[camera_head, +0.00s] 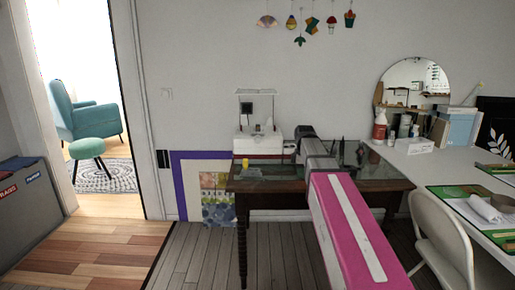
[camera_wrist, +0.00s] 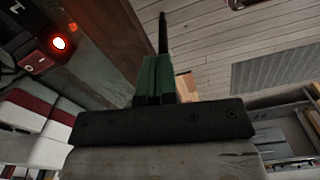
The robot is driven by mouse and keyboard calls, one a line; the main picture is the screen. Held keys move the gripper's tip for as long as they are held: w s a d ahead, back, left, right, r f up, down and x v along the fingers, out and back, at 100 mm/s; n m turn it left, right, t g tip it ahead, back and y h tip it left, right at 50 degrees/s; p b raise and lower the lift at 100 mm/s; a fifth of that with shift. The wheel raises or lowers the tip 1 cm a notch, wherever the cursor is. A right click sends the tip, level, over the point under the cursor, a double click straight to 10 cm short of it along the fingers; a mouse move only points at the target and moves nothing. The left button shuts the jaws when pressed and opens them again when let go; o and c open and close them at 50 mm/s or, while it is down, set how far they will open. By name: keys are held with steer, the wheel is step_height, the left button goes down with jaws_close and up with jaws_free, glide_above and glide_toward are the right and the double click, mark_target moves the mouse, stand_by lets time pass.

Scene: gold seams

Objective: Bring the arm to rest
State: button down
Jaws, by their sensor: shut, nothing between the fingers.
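My gripper (camera_wrist: 155,80) shows in the wrist view. Its two green fingers are together and nothing is between them. In the head view my pink and grey arm stretches forward from the lower right toward the dark wooden table (camera_head: 270,186). The gripper's fingers cannot be made out clearly there. The arm hides part of the table's top and right side.
A white machine (camera_head: 258,143) stands at the table's back. A yellow item (camera_head: 254,171) lies on the top. At right are a white desk (camera_head: 440,166), a white chair (camera_head: 440,238) and a round mirror (camera_head: 413,84). The wooden floor (camera_head: 95,238) at left is clear.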

steer(key=s+f+m, duration=0.8)
steer(key=s+f, duration=0.1)
steer(key=f, duration=0.4)
steer(key=s+f+m, duration=0.7)
steer(key=s+f, duration=0.3)
steer(key=f, duration=0.3)
steer(key=shift+s+m, duration=0.3)
steer(key=shift+m, duration=0.1)
steer(key=shift+f, duration=0.1)
